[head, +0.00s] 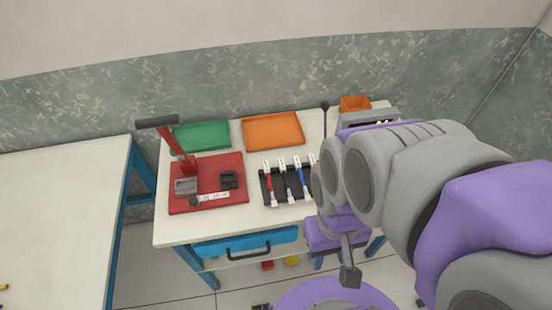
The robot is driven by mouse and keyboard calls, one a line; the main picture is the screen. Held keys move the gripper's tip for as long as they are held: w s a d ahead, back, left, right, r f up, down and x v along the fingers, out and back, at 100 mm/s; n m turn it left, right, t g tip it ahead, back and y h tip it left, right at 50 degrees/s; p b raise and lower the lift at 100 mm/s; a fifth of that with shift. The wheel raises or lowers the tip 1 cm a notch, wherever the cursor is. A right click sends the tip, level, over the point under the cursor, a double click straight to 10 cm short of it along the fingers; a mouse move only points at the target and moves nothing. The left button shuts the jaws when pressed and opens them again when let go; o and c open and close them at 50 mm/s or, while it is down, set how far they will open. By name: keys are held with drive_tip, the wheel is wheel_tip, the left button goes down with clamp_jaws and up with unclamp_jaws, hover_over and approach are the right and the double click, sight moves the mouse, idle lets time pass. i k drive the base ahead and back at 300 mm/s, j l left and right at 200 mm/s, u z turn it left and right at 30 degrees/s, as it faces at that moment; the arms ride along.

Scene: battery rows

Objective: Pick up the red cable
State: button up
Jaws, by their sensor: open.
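The red cable (270,187) has white ends and lies in the left part of a black rack (264,187) on the white table. A dark cable (288,185) and a blue cable (302,180) lie beside it to the right. My gripper (338,190) is to the right of the rack, with its fingers spread wide, one toward the back and one toward the front. It is apart from the red cable in the picture. My arm covers the table's right part and the rack's right end.
A red board (236,165) with a red-handled press (180,150) stands left of the rack. Green (200,136) and orange (273,131) trays lie behind. An orange bin (354,103) is at the back right. A blue drawer (245,243) is below the front edge.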

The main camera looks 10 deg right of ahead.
sight(264, 164)
drive_tip(key=k+j, duration=0.25)
drive_tip(key=j, duration=0.2)
drive_tip(key=k+j, duration=0.25)
drive_tip(key=j, duration=0.2)
drive_tip(key=k+j, duration=0.2)
drive_tip(key=j, duration=0.25)
drive_tip(key=z, duration=0.05)
